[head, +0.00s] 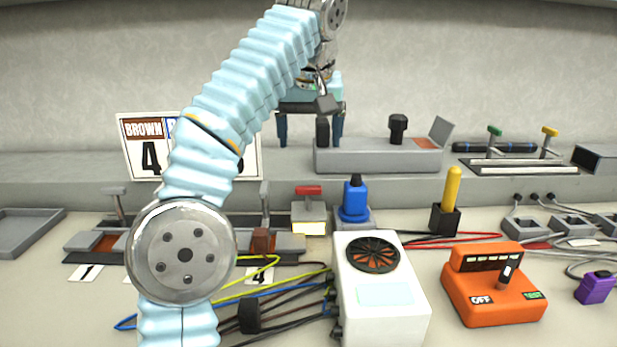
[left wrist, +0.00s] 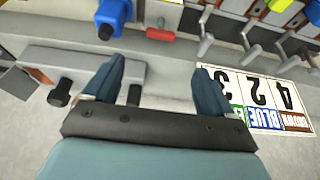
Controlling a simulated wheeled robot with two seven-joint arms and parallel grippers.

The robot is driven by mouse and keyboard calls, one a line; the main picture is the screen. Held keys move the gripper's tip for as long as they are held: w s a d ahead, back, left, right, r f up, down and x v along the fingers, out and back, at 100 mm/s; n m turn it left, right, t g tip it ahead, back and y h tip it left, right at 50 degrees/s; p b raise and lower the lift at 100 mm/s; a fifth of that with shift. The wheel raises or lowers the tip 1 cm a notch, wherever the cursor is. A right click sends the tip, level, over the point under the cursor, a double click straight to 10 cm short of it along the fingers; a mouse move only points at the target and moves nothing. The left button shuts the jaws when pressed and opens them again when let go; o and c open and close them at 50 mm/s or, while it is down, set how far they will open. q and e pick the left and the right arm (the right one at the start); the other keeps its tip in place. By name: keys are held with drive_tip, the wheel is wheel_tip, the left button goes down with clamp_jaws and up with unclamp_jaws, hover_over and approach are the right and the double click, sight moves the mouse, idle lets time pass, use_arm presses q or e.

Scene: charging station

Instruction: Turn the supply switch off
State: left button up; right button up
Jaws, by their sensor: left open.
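A red-handled lever (head: 308,190) stands on a small grey block with a yellow front, mid-bench; its red handle also shows in the left wrist view (left wrist: 160,34). No label marks it as the supply switch. A long grey box (head: 365,160) on the back ledge carries black knobs (head: 398,128) and a raised flap; I cannot tell whether it is the supply switch. My left gripper (head: 310,125) is open and empty, above the ledge beside the grey box's left end. Its two dark blue fingers are spread in the left wrist view (left wrist: 155,85). My right gripper is out of view.
An orange tester (head: 495,290) marked OFF and TEST sits at front right. A white fan box (head: 385,315) and a blue plug (head: 355,198) stand near the middle. Loose wires lie front centre. A number card (head: 130,135) is partly behind my left arm.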

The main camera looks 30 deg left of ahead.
sight(310, 187)
use_arm(q)
drive_tip(key=x, duration=1.2)
drive_tip(key=shift+f, duration=0.45)
drive_tip(key=c, duration=1.1)
drive_tip(key=shift+o, duration=0.2)
drive_tip(key=shift+n, duration=0.4)
drive_tip(key=n+g, duration=0.1)
drive_tip(key=n, duration=0.1)
drive_tip(key=n+g+y, duration=0.1)
drive_tip(key=n, duration=0.2)
drive_tip(key=shift+w+d+n+y, duration=0.2)
drive_tip(key=shift+n+y, duration=0.1)
drive_tip(key=n+g, duration=0.1)
drive_tip(key=n, duration=0.1)
drive_tip(key=n+g, duration=0.1)
drive_tip(key=n, duration=0.2)
drive_tip(key=shift+w+y, duration=0.2)
drive_tip(key=shift+y, duration=0.1)
drive_tip(key=shift+r+n, duration=0.1)
drive_tip(key=shift+n, duration=0.3)
